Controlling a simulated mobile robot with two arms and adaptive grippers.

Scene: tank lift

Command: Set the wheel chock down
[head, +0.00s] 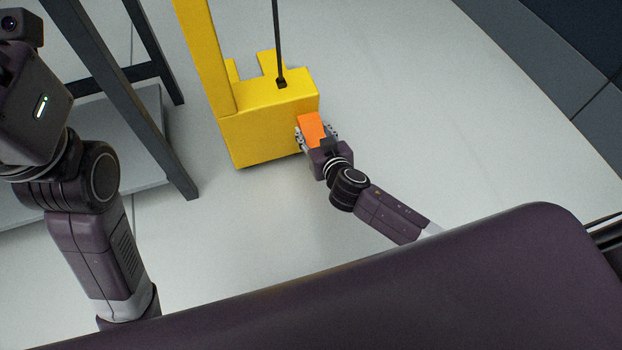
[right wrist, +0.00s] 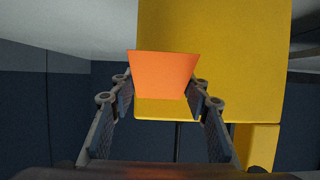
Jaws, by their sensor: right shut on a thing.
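The orange wheel chock (head: 311,127) is held in my right gripper (head: 317,133), right beside the front right corner of the yellow lift base in the head view. In the right wrist view the chock (right wrist: 164,72) sits between the two fingers of the right gripper (right wrist: 162,100), with the yellow body behind it. I cannot tell whether the chock touches the yellow base or the floor. My left arm stands at the left edge of the head view; its gripper's fingers are outside the frame.
The yellow lift (head: 268,128) has an upright mast and a thin dark rod (head: 277,40). A dark grey frame (head: 140,115) with a grey lower shelf (head: 150,150) stands to the left. Pale floor (head: 430,120) is clear to the right.

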